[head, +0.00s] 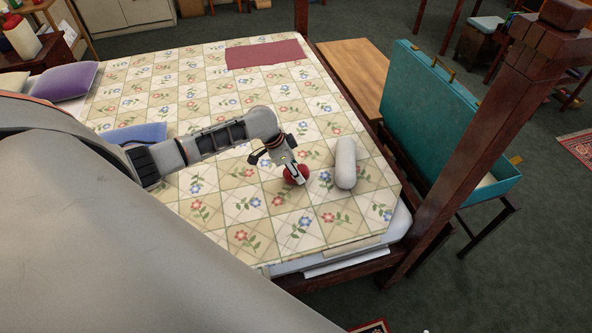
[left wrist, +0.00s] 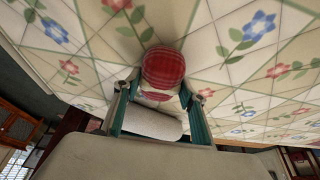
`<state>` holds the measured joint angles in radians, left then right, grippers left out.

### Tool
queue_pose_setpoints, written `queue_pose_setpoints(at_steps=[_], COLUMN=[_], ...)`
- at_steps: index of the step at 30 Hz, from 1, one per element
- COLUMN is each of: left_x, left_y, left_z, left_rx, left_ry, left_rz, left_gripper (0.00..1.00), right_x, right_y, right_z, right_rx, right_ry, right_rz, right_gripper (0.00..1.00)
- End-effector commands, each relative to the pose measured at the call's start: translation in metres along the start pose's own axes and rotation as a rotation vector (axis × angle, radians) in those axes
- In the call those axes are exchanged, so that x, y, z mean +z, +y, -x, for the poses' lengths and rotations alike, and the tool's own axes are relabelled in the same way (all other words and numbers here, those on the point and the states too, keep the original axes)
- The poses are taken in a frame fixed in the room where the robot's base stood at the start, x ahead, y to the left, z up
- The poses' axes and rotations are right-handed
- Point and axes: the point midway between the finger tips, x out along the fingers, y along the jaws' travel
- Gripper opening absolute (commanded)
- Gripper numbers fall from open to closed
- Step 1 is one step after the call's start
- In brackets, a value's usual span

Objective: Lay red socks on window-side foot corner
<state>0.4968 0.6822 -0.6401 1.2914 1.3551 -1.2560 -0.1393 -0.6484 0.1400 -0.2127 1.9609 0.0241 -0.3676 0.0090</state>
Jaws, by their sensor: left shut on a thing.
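The red socks (head: 300,174) are a rolled ball. In the left wrist view the ball (left wrist: 163,68) shows a red plaid pattern. My left gripper (head: 293,176) is shut on it, with a finger on either side. The ball is at or just above the quilt; I cannot tell if it touches. The bed (head: 240,237) has a flowered, checked quilt, with its pillow end at the left and its foot at the right. The near foot corner of the quilt is bare. My right gripper is not in view.
A pale grey roll (head: 345,165) lies on the quilt just right of the socks; it also shows in the left wrist view (left wrist: 150,124). A dark bedpost (head: 470,150) stands at the foot corner. A teal open case (head: 430,110) and wooden bench (head: 352,72) stand beyond the foot.

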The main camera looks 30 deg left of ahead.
Motion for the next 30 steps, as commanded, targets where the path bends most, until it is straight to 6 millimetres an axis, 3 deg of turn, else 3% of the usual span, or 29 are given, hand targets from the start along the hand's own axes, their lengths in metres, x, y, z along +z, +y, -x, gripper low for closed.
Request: queue_pose_setpoints(at_steps=[2,3,4,17,20,30], left_x=[0.001,0.001,0.001,0.0,-0.001,-0.001], left_y=[0.0,0.0,0.0,-0.001,-0.001,-0.002], left_z=[-0.002,-0.002,-0.002,0.004,0.016,0.084], left_rx=[0.0,0.0,0.0,-0.001,-0.002,-0.003], left_ry=[0.0,0.0,0.0,0.0,0.001,0.0], left_rz=[0.0,0.0,0.0,-0.001,-0.001,-0.002], left_gripper=[0.2,0.49,0.56,0.58,0.58,0.58], right_x=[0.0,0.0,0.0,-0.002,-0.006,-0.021], right_y=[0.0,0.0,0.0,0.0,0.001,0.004], right_z=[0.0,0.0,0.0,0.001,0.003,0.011], right_rx=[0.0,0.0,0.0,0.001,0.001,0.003], right_ry=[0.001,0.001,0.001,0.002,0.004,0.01], right_rz=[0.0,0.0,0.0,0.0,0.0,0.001], right_gripper=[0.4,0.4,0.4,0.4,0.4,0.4])
